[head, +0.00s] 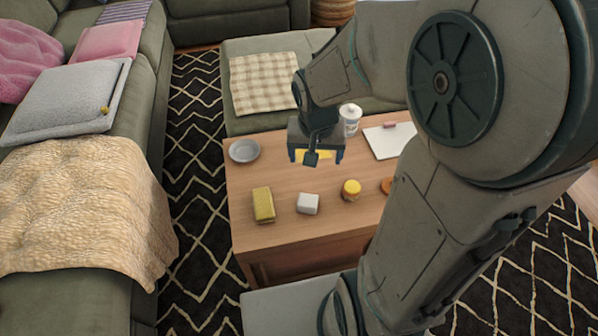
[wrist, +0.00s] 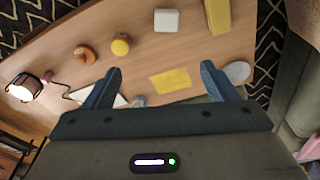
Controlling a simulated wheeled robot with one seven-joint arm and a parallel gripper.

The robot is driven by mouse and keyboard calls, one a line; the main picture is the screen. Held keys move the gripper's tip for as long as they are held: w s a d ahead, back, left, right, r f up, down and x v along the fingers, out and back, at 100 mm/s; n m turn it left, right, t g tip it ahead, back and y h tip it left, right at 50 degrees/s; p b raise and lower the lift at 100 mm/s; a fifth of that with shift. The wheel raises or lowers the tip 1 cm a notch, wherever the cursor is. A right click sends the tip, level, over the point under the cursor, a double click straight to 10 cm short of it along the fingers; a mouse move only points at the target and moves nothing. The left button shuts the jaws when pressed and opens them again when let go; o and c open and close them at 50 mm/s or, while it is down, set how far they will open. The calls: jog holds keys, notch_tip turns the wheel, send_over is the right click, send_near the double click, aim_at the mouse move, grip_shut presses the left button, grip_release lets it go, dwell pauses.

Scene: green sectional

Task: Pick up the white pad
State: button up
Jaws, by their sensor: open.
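A small white block (head: 308,204), the likeliest white pad, lies on the wooden table between a yellow-green block (head: 263,204) and a yellow-lidded jar (head: 351,189). It also shows at the top of the wrist view (wrist: 166,20), beyond my fingertips. My gripper (head: 317,158) is open and empty, pointing down above the table, farther back than the white block. A flat white notepad-like item (head: 385,142) lies at the back right, partly hidden by my arm.
A flat yellow piece (wrist: 171,81) lies below my gripper. A grey dish (head: 244,151) sits at the table's back left, and a white canister (head: 350,118) stands behind my gripper.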

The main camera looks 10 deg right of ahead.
jog(key=m+b, duration=0.1)
jog(key=b, duration=0.6)
send_near(308, 200)
jog(key=f+b, duration=0.2)
jog(key=f, duration=0.1)
jog(key=w+f+b, duration=0.1)
jog(key=f, duration=0.1)
jog(key=shift+f, duration=0.15)
jog(key=shift+w+d+f+b, duration=0.1)
jog(key=shift+f+b, duration=0.7)
jog(key=shift+f, duration=0.5)
jog(key=shift+w+d+f+b, duration=0.1)
jog(key=shift+f+b, duration=0.65)
jog(key=shift+f, duration=0.6)
jog(key=shift+r, duration=0.1)
jog(key=c, duration=1.1)
